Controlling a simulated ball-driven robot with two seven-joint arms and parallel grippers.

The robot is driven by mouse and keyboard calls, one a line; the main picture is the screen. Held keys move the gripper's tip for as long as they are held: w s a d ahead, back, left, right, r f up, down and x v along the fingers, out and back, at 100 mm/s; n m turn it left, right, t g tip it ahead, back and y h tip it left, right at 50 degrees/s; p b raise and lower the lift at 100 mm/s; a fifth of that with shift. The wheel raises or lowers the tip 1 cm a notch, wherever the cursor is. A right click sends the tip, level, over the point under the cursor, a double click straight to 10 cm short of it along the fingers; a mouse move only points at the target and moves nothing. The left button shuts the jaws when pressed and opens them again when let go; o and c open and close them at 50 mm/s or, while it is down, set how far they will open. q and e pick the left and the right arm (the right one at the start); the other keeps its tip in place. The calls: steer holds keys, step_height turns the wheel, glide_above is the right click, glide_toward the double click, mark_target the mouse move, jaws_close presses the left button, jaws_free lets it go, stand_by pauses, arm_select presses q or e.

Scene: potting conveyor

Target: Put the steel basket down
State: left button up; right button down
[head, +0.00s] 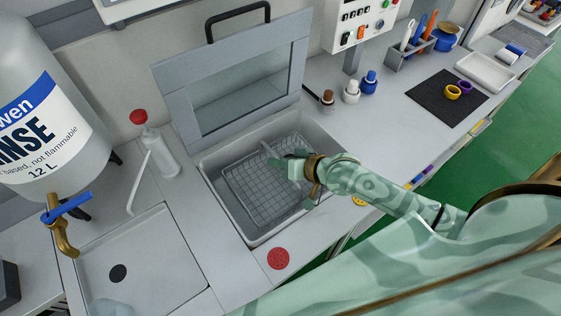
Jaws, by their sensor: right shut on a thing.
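The steel basket (250,202) is a wire mesh tray inside the grey tank (258,239) set in the bench. My right gripper (284,164) is over the basket and shut on its handle (269,155). The fingertips are small in view, and the hand hides part of the basket's right side. I cannot tell whether the basket touches the tank floor.
The tank's windowed lid (238,88) stands raised behind it. A red disc (278,258) lies in front. Small bottles (351,91) stand right of the lid.

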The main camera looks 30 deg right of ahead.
steer(key=c, duration=1.5)
jaws_free()
steer(key=shift+s+f, duration=0.35)
steer(key=shift+f, duration=0.3)
steer(key=shift+a+f, duration=0.1)
steer(key=shift+r, duration=0.4)
steer(key=r+p+v, duration=0.1)
steer(key=p+v, duration=0.2)
steer(key=v, duration=0.9)
steer(key=shift+w+p, duration=0.4)
steer(key=shift+r, duration=0.1)
